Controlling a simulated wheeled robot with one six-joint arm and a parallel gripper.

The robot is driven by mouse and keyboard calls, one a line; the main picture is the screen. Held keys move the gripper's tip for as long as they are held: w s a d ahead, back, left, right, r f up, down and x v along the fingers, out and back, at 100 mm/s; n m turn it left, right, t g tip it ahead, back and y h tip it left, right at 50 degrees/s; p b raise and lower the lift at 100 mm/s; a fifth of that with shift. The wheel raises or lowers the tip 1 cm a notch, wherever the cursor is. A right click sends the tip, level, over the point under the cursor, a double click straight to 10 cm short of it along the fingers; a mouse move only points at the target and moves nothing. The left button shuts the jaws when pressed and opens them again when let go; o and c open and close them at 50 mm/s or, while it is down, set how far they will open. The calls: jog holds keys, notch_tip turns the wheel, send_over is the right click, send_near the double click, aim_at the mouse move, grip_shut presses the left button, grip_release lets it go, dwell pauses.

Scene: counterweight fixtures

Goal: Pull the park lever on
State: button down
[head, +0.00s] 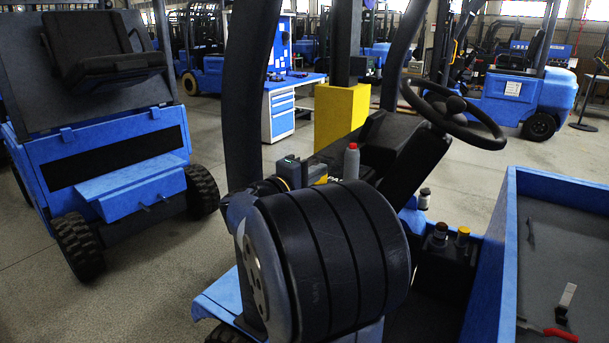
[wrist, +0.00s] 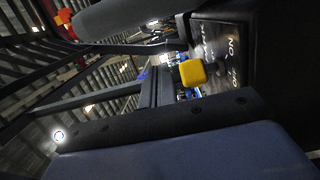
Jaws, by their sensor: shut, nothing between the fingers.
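A yellow knob (wrist: 193,72), apparently the park lever's end, shows in the wrist view. It is beside a dark panel (wrist: 222,58) with white lettering that includes "ON". The lettering appears turned, and the lever's stem is hard to make out. In the head view, a small yellow patch (head: 321,180) shows by grey boxes on the console; I cannot tell whether it is the same knob. I make out no fingers of my gripper in either view, and nothing is seen touching the knob.
A thick black ribbed cylinder (head: 335,255) fills the head view's front and hides part of the console. A grey bottle with a red top (head: 351,162) and a steering wheel (head: 455,110) are behind it. A blue-walled tray (head: 490,255) is at right.

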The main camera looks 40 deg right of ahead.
jog(key=d, duration=0.3)
jog(key=shift+r+p, duration=0.1)
jog(key=shift+p, duration=0.3)
jog(key=shift+s+a, duration=0.2)
jog(key=shift+s, duration=0.4)
jog(key=shift+s+a, duration=0.15)
jog(key=shift+s, duration=0.45)
jog(key=shift+s+a+p, duration=0.1)
jog(key=shift+s+p, duration=0.25)
jog(key=shift+s, duration=0.25)
jog(key=s+d+f+m+b, duration=0.1)
jog(key=s+d+m+b, duration=0.1)
jog(key=s+b, duration=0.5)
jog(key=s+d+f+m+y+b, duration=0.1)
jog(key=s+d+f+m+b, duration=0.1)
jog(key=s+m+b, duration=0.3)
jog(key=s+b, duration=0.2)
jog(key=b, duration=0.2)
jog(key=shift+f, duration=0.15)
